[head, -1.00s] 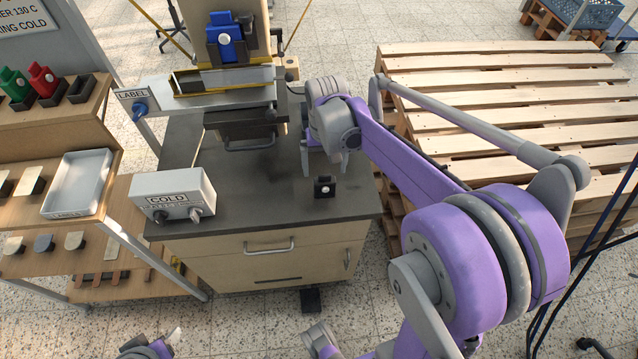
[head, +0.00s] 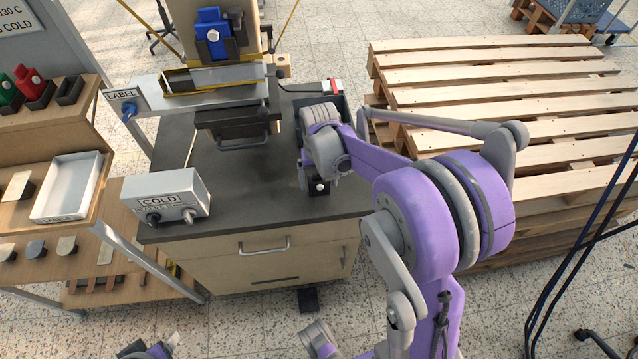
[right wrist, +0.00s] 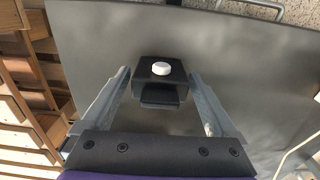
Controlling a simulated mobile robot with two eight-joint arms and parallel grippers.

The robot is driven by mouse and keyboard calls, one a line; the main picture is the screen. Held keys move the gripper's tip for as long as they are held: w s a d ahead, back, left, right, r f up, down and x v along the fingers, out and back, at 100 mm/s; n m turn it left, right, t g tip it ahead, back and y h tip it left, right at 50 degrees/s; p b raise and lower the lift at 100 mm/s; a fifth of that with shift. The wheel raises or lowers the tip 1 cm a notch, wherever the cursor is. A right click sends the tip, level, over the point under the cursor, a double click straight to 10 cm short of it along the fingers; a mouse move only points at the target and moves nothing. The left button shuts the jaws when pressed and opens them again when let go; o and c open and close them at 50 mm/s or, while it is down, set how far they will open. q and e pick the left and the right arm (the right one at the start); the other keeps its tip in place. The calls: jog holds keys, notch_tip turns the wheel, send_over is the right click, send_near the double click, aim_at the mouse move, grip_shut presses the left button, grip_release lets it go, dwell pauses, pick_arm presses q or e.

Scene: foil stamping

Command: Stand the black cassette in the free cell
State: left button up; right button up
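The black cassette (head: 319,188) with a white knob stands on the dark bench top, near its front right. My right gripper (head: 318,180) is low over the bench at the cassette. In the right wrist view, the cassette (right wrist: 160,88) stands between the open fingers (right wrist: 160,95), with a gap on each side. On the rack's upper shelf at the left, an empty black cell (head: 70,91) is beside a red cassette (head: 33,84) and a green one (head: 8,90). A purple and grey part at the bottom edge appears to be my left gripper (head: 152,349), mostly cut off.
A COLD selector box (head: 165,194) stands at the bench's front left. The stamping press, with a blue cassette (head: 214,34), is at the back. A pale tray (head: 68,186) lies on the rack. A dark bin (head: 345,106) is behind my right arm. Pallets (head: 510,75) stand at the right.

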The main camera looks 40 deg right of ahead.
jog(key=c, duration=1.3)
jog(key=shift+r, duration=0.1)
